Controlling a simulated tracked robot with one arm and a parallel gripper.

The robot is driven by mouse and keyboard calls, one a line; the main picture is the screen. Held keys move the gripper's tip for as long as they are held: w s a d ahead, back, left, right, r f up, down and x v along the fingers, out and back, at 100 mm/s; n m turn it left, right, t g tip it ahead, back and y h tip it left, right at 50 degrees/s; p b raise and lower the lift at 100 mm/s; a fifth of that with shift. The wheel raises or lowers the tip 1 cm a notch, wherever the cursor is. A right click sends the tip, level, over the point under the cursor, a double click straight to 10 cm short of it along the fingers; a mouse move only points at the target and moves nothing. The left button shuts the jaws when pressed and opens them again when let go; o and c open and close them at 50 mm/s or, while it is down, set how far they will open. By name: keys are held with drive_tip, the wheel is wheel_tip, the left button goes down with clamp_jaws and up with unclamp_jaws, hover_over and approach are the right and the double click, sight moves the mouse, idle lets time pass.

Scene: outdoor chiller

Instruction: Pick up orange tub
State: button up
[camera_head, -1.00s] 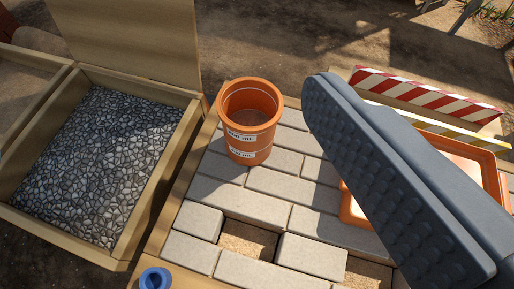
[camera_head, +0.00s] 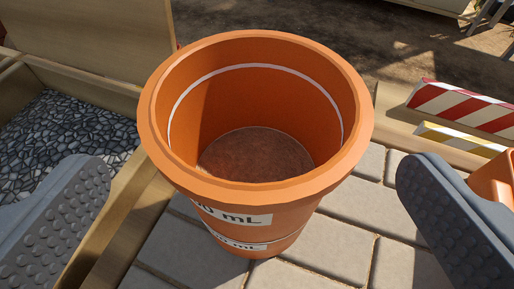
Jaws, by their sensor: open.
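The orange tub (camera_head: 255,190) stands upright on grey paving bricks in the middle of the view. It has a thick rim, a white line inside, a brownish bottom and white labels on its front, one ending in "mL". I see no contents standing up in it. My gripper (camera_head: 250,205) is open, with one grey studded finger at the left edge and the other at the right edge. The tub is between the two fingers in the picture, with gaps on both sides. Neither finger appears to touch it.
A wooden box of grey gravel (camera_head: 62,135) is at the left, with its wooden wall near the left finger. Red-and-white (camera_head: 465,107) and yellow-striped barriers lie at the right. Part of another orange container (camera_head: 497,178) shows behind the right finger. Paving bricks (camera_head: 340,250) surround the tub.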

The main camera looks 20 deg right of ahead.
sight(255, 90)
drive_tip(key=shift+b+x, duration=1.1)
drive_tip(key=shift+x, duration=1.65)
drive_tip(key=shift+b+x, duration=0.3)
drive_tip(key=shift+x, duration=0.6)
drive_tip(key=shift+s, duration=0.1)
